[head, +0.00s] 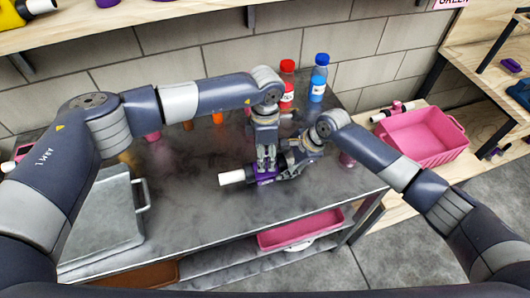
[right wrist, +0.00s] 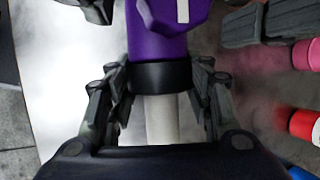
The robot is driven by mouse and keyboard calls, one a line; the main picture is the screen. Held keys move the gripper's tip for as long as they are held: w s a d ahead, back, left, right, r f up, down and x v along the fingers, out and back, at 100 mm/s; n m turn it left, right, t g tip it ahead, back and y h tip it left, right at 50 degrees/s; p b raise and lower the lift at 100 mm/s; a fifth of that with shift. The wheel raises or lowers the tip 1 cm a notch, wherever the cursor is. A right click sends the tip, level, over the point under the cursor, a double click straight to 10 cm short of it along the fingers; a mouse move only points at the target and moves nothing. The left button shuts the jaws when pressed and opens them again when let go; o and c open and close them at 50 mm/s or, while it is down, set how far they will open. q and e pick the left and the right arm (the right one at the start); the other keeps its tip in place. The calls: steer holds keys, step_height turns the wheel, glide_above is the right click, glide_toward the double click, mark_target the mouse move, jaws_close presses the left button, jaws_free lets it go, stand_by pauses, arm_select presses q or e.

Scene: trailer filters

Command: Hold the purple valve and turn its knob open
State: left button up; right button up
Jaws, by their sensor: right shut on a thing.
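The purple valve (head: 266,180) is held just above the grey metal table near its middle, its white pipe end (head: 232,178) pointing left. My right gripper (head: 289,172) comes in from the right. In the right wrist view its fingers (right wrist: 160,105) are shut on the valve's pale pipe end, by the black collar (right wrist: 160,76). The purple body (right wrist: 158,45) and knob (right wrist: 170,12) show beyond. My left gripper (head: 266,166) points down over the valve. Its fingers lie on either side of the valve in the right wrist view, apart from the visible purple part. Part of the knob is out of frame.
A red-capped bottle (head: 288,66) and a blue-capped bottle (head: 321,60) stand at the table's back. A pink bin (head: 432,153) is on the right bench. The table front is clear.

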arm_select(q)
step_height(320, 180, up, 12)
steer(key=shift+f, duration=0.15)
stand_by(0.4)
arm_select(e)
steer(key=o, duration=1.4)
steer(key=shift+c, duration=0.2)
